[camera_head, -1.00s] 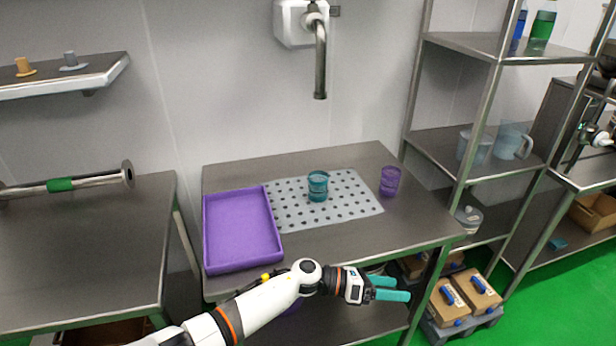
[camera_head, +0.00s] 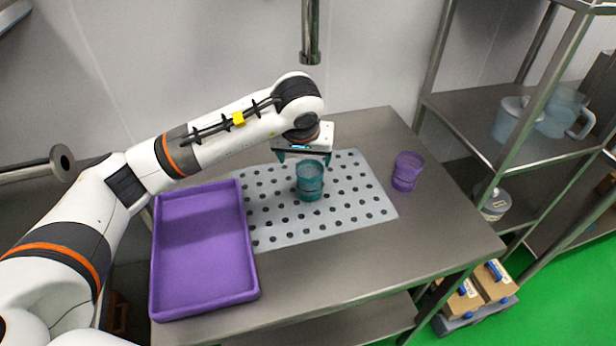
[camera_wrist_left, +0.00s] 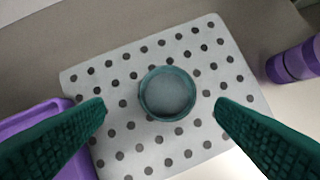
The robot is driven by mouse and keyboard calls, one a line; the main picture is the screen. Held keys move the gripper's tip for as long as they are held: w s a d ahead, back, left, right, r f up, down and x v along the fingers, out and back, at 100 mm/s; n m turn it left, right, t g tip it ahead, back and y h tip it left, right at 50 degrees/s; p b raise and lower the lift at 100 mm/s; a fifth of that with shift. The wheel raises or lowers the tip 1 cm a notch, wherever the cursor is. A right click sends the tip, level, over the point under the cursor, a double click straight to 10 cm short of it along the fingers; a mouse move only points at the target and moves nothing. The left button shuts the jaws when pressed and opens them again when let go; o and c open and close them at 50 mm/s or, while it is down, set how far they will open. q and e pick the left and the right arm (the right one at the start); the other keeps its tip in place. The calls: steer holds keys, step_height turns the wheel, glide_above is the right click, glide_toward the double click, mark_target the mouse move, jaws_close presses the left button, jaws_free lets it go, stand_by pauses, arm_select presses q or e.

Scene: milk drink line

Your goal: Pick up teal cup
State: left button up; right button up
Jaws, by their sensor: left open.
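The teal cup (camera_head: 310,183) stands upright on a light grey mat with dark holes (camera_head: 352,205). In the left wrist view the cup (camera_wrist_left: 168,94) shows from above, with its round rim open toward the camera. My left gripper (camera_head: 304,157) is directly above the cup, pointing down. In the left wrist view its two teal fingers (camera_wrist_left: 160,112) are wide apart, one on each side of the cup, with clear gaps and nothing between the pads. My right gripper is not in view.
A purple tray (camera_head: 205,299) stands left of the mat; its edge also shows in the left wrist view (camera_wrist_left: 38,113). A purple cup (camera_head: 407,172) stands right of the mat. A metal tap (camera_head: 310,40) hangs behind. Metal shelves (camera_head: 480,118) stand at the right.

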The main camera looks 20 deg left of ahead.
mark_target(310, 173)
arm_select(q)
steer(key=x, duration=0.3)
steer(key=shift+w+f+p, duration=0.1)
steer(key=shift+f+p, duration=0.2)
steer(key=shift+w+d+f, duration=0.1)
steer(key=shift+w+f, duration=0.2)
steer(key=shift+f, duration=0.25)
steer(key=x, duration=0.1)
steer(key=p+x, duration=0.1)
steer(key=x, duration=0.1)
steer(key=shift+w+d+f+p, duration=0.15)
steer(key=shift+d+f+p, duration=0.1)
steer(key=shift+p, duration=0.05)
steer(key=shift+w+f, duration=0.2)
steer(key=shift+f, duration=0.25)
steer(key=shift+c, duration=0.2)
steer(key=shift+r, duration=0.1)
steer(key=c, duration=1.2)
